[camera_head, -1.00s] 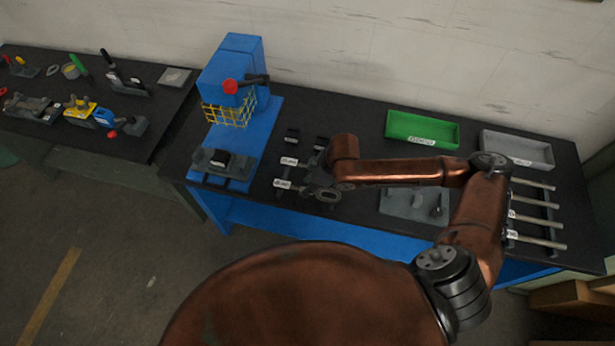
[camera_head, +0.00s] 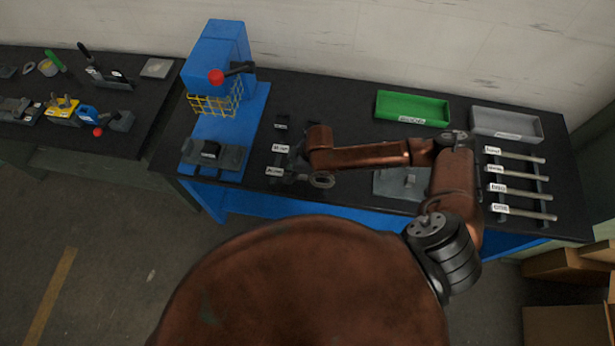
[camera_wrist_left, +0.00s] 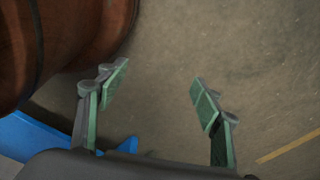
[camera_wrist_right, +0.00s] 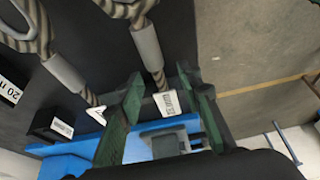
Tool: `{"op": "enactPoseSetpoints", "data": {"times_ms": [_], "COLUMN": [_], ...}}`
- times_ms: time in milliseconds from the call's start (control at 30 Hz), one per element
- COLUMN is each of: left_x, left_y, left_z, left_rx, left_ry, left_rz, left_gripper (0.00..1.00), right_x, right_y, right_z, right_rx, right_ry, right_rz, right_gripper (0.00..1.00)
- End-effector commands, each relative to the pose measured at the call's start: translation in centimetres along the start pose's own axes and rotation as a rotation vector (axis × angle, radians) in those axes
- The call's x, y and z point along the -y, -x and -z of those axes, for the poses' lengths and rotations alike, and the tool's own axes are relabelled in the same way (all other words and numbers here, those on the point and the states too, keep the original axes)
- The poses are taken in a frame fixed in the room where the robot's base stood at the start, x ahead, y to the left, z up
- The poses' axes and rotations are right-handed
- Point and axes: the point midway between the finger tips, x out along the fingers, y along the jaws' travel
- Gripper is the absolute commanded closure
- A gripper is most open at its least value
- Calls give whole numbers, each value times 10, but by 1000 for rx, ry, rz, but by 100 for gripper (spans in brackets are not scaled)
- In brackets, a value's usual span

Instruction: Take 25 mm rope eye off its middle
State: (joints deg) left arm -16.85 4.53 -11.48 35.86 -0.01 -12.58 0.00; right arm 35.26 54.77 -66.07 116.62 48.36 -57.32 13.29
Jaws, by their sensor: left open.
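Several grey rope eyes with metal sleeves show in the right wrist view. The rope (camera_wrist_right: 157,77) nearest the bench's front edge runs between my right fingers, beside a small white label (camera_wrist_right: 168,103) too blurred to read. Its eye loop (camera_wrist_right: 130,8) is partly cut off at the top. In the head view this front eye (camera_head: 322,181) lies at the bench edge, right of a white label (camera_head: 275,171). My right gripper (camera_wrist_right: 161,82) looks open around the rope, with gaps beside it; my arm mostly hides it in the head view. My left gripper (camera_wrist_left: 160,92) is open and empty above the floor.
A blue press (camera_head: 215,62) with a yellow guard stands left of the ropes. A green tray (camera_head: 412,107) and a grey tray (camera_head: 506,124) are at the back right. Several labelled rods (camera_head: 520,190) lie at the right.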

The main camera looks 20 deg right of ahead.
Motion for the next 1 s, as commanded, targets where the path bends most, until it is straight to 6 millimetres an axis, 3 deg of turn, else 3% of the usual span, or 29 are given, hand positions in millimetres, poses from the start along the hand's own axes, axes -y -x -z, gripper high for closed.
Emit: {"op": "enactPoseSetpoints", "data": {"times_ms": [133, 600, 1000], "left_x": [1, 0, 1], "left_y": [0, 1, 0], "left_z": [7, -17, -9], "left_rx": [-9, 21, 12], "left_ry": [-1, 3, 2], "left_rz": [1, 1, 1], "left_gripper": [40, 40, 40], "right_x": [0, 0, -1], "right_y": [0, 1, 1], "right_z": [0, 0, 0], "right_rx": [0, 0, -1], "right_ry": [0, 0, 0], "right_rz": [0, -1, -1], "right_gripper": [67, 100, 100]}}
